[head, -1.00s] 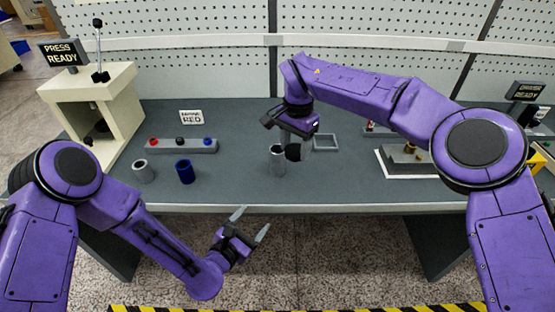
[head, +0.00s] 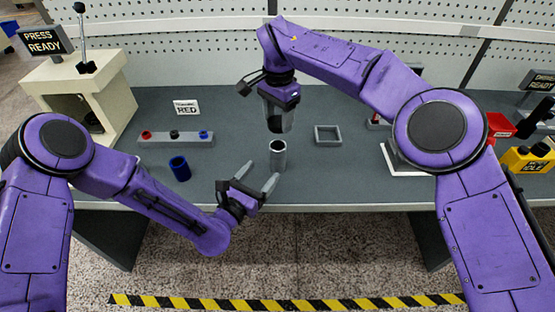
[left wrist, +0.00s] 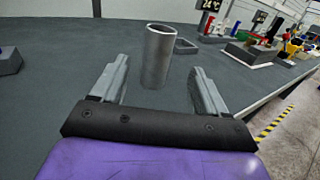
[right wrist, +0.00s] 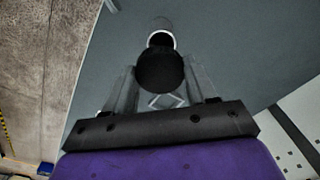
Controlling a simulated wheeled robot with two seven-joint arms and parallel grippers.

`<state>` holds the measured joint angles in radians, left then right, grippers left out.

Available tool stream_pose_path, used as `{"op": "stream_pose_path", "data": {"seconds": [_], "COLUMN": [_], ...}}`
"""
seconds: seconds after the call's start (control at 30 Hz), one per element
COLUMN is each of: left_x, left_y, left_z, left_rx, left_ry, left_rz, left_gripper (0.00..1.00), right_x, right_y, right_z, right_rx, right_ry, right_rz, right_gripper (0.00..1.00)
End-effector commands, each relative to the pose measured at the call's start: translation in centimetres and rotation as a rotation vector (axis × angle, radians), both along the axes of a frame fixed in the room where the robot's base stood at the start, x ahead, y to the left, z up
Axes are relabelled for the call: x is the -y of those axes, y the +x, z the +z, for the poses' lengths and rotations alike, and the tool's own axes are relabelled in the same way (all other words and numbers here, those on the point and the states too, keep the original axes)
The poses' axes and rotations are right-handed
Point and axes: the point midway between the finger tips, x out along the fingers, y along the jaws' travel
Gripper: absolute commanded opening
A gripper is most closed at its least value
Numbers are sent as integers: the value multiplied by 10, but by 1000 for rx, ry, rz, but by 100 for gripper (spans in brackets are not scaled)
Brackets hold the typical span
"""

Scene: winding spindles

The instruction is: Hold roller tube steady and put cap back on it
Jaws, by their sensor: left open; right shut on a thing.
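The grey roller tube (head: 277,158) stands upright, open at the top, near the table's front edge. My right gripper (head: 275,122) points down and is shut on a black cap (right wrist: 158,72), a little above and behind the tube in the head view. In the right wrist view the tube's rim (right wrist: 160,37) shows just past the cap, apart from it. My left gripper (head: 260,177) is open and empty, low at the table's front edge. In the left wrist view the tube (left wrist: 158,55) stands just beyond and between its fingertips, not gripped.
A blue tube (head: 180,168) stands to the left. Behind it are a grey bar with coloured pieces (head: 175,138) and a "RED" sign (head: 186,107). A square grey frame (head: 328,135) lies right of the tube. A cream press (head: 75,100) stands at back left.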

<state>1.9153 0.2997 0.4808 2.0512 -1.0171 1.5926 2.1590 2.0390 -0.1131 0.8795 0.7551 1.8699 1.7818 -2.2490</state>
Motion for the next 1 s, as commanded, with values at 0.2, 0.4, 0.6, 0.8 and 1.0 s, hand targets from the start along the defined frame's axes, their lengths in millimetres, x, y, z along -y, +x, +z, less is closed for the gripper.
{"op": "stream_pose_path", "data": {"seconds": [0.2, 0.4, 0.6, 0.8, 1.0], "left_x": [16, 36, 51, 57, 57], "left_y": [29, 63, 90, 100, 100], "left_z": [0, 0, 0, 0, 0], "left_rx": [4, 3, 1, -1, -1], "left_ry": [1, 1, 0, 0, 0], "left_rz": [1, 2, 2, 3, 3], "left_gripper": [74, 74, 74, 74, 74], "right_x": [-1, -2, -2, -2, -2], "right_y": [0, 0, 0, 0, 0], "right_z": [-1, 0, 0, 0, 0], "right_rx": [-1, -1, -1, -1, -1], "right_ry": [-1, -1, -1, -1, -1], "right_rz": [2, 3, 3, 4, 4], "right_gripper": [29, 29, 29, 29, 29]}}
